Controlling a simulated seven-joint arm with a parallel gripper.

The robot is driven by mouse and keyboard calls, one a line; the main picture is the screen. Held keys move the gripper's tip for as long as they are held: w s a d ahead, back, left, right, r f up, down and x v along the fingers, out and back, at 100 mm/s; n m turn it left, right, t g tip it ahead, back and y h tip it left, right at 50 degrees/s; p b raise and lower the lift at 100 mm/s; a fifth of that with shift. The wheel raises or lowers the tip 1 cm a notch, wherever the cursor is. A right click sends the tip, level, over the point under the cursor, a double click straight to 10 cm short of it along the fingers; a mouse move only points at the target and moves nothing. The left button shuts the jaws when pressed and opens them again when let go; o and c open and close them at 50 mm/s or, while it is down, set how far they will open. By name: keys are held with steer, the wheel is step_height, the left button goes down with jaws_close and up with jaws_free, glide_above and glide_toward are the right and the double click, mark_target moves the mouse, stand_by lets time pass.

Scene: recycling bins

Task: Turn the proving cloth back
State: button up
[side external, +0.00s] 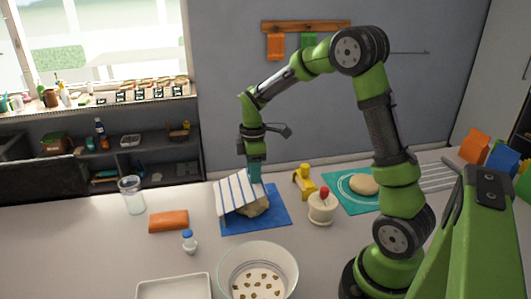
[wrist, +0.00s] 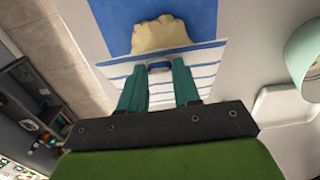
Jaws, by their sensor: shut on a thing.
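The proving cloth (side external: 232,192) is white with blue stripes. In the side view it slopes like a tent over a pale dough lump (side external: 252,208) on a blue mat (side external: 270,217). My gripper (side external: 254,176) points down at the raised back edge of the cloth and is shut on it. In the wrist view the cloth (wrist: 196,72) is pinched between the teal fingers (wrist: 160,68). The dough (wrist: 160,36) shows beyond the fingers, partly uncovered, on the blue mat (wrist: 111,20). The rest of the dough is hidden by the cloth.
A glass bowl (side external: 258,272) and a white tray (side external: 174,288) stand in front. An orange block (side external: 168,221), a small blue-capped shaker (side external: 189,241) and a clear glass (side external: 131,194) are left. A white pot (side external: 322,207) and a yellow object (side external: 304,180) stand close right.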

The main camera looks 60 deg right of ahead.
mark_target(240, 186)
steer(key=shift+w+a+r, duration=0.4)
steer(key=shift+r, duration=0.05)
steer(key=shift+w+a+r, duration=0.85)
steer(key=shift+w+a, duration=0.15)
steer(key=shift+a, duration=0.05)
steer(key=shift+w+a+r, duration=0.3)
steer(key=shift+w+a, duration=0.3)
steer(key=shift+w+a+r, duration=0.25)
steer(key=shift+w+a, duration=0.3)
